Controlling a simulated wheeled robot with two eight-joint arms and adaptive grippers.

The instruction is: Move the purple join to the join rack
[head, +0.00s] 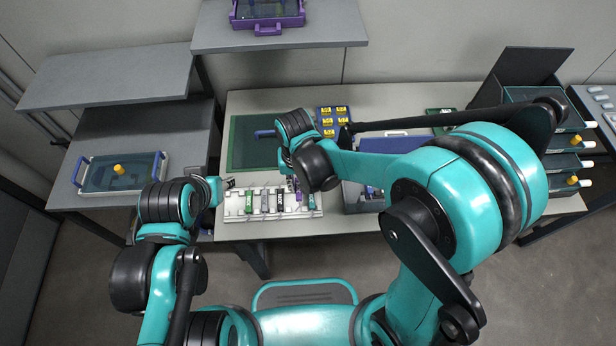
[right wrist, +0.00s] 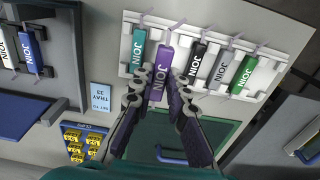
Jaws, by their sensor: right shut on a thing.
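The purple join (right wrist: 160,72) is between the fingers of my right gripper (right wrist: 156,92) in the right wrist view. It lies over the white join rack (right wrist: 128,32), between a teal join (right wrist: 138,50) and a black join (right wrist: 198,58). It sits a little out of line with its neighbours; whether it is seated cannot be told. In the head view my right gripper (head: 298,182) is over the right part of the rack (head: 235,211) and mostly hides the purple join. My left gripper (head: 228,183) is by the rack's left end, too small to judge.
The rack also holds a grey join (right wrist: 222,67) and a green join (right wrist: 242,74). A grey tray (right wrist: 72,50) with white and blue joins stands beside it. A green mat (head: 245,145) and a blue board with yellow labels (head: 326,112) lie behind.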

